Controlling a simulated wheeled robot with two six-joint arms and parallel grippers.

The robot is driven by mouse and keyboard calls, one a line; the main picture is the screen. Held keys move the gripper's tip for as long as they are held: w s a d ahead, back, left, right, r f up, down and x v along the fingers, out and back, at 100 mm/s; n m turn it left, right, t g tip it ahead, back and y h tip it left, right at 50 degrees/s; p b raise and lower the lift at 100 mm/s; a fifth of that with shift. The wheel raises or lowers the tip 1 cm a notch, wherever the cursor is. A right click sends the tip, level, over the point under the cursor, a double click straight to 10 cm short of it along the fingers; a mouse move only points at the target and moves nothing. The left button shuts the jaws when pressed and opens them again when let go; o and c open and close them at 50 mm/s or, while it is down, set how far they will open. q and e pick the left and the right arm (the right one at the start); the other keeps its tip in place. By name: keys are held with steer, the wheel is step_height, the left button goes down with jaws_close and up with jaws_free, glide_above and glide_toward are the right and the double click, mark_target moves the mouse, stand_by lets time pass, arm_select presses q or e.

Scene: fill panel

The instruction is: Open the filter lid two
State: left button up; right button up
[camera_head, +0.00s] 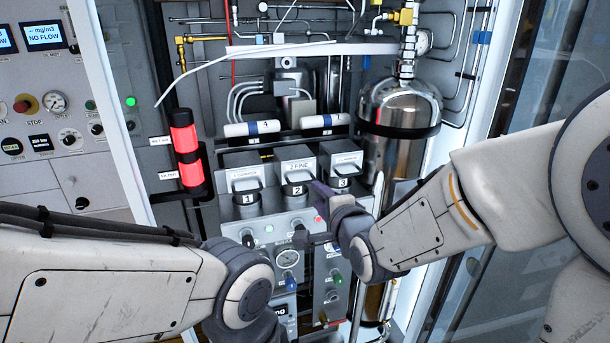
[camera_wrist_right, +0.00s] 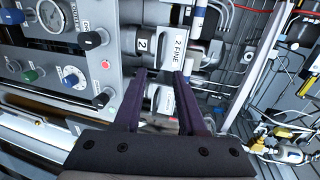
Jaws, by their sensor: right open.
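Filter two is a grey box with a label reading "2 FINE" (camera_head: 295,165), in the middle of a row of three. Its lid appears shut, with a handle and a black band marked 2 (camera_head: 296,190) at the front. The label also shows in the right wrist view (camera_wrist_right: 178,48). My right gripper (camera_head: 317,213) is open and empty, in front of and slightly right of filter two. In the wrist view its two purple fingertips (camera_wrist_right: 159,76) are apart, just beside the filter; I cannot tell whether they touch. My left gripper is hidden; only its arm shows.
Filter one (camera_head: 243,172) stands left and filter three (camera_head: 343,165) right of filter two. Below are knobs and a gauge (camera_head: 288,258). A steel cylinder (camera_head: 397,150) stands right, a red-lit column (camera_head: 186,150) left. White tubes (camera_head: 251,128) lie behind the filters.

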mark_target(303, 183)
steer(key=p+x, duration=0.3)
steer(key=x, duration=0.5)
steer(key=shift+w+a, duration=0.1)
steer(key=shift+w, duration=0.2)
steer(key=shift+w+a+f+p, duration=0.15)
steer(key=shift+w+f+p, duration=0.15)
steer(key=shift+w+p, duration=0.2)
jaws_close()
stand_by(0.8)
